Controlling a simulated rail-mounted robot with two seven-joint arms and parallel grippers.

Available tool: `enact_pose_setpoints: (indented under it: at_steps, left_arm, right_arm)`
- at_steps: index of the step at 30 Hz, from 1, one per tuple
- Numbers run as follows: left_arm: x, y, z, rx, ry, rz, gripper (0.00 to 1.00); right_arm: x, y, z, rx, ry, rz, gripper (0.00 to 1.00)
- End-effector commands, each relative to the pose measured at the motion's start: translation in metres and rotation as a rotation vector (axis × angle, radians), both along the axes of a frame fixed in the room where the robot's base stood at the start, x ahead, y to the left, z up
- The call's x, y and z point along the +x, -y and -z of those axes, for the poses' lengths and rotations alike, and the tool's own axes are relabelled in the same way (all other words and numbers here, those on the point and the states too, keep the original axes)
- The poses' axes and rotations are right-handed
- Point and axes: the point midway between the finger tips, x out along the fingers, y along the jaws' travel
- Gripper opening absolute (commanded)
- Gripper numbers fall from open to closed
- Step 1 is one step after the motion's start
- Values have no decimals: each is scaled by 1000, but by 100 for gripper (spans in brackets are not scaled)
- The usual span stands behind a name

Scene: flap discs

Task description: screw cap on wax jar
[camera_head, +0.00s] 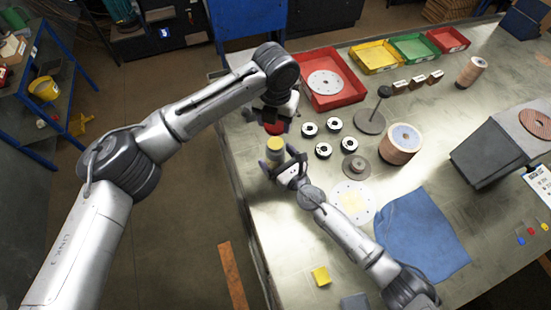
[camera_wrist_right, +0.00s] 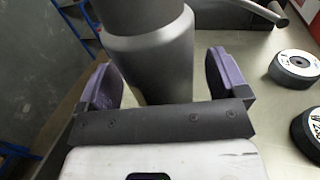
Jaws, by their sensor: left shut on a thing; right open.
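The wax jar (camera_head: 275,158) stands upright near the table's left edge, with yellow (camera_head: 275,144) at its top. A red cap (camera_head: 274,128) is in my left gripper (camera_head: 275,122), which is shut on it just beyond the jar's top in the head view; the exact height gap is unclear. My right gripper (camera_head: 281,164) is open, with its fingers around the jar. In the right wrist view, the purple fingers (camera_wrist_right: 160,85) stand on either side of a grey rounded body (camera_wrist_right: 155,65), with gaps beside it.
Several black-and-white discs (camera_head: 323,150) lie right of the jar. A red tray (camera_head: 338,98) with a disc is behind them. A spindle stand (camera_head: 370,122), a disc stack (camera_head: 400,143) and a blue cloth (camera_head: 420,235) are farther right. The table's left edge is close to the jar.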

Motion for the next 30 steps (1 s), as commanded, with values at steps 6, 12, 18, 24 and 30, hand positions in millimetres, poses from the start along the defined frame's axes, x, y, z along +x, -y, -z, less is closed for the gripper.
enact_pose_setpoints:
  at_steps: [6, 12, 18, 24, 30]
  left_arm:
    - [0, 0, 0, 0, 0, 0, 36]
    - [0, 0, 0, 0, 0, 0, 36]
    - [0, 0, 0, 0, 0, 0, 36]
    - [0, 0, 0, 0, 0, 0, 36]
    - [0, 0, 0, 0, 0, 0, 36]
  right_arm:
    - [0, 0, 0, 0, 0, 0, 90]
    - [0, 0, 0, -1, 1, 0, 71]
    - [0, 0, 0, -1, 1, 0, 52]
    - [0, 0, 0, -1, 1, 0, 33]
    - [0, 0, 0, -1, 1, 0, 20]
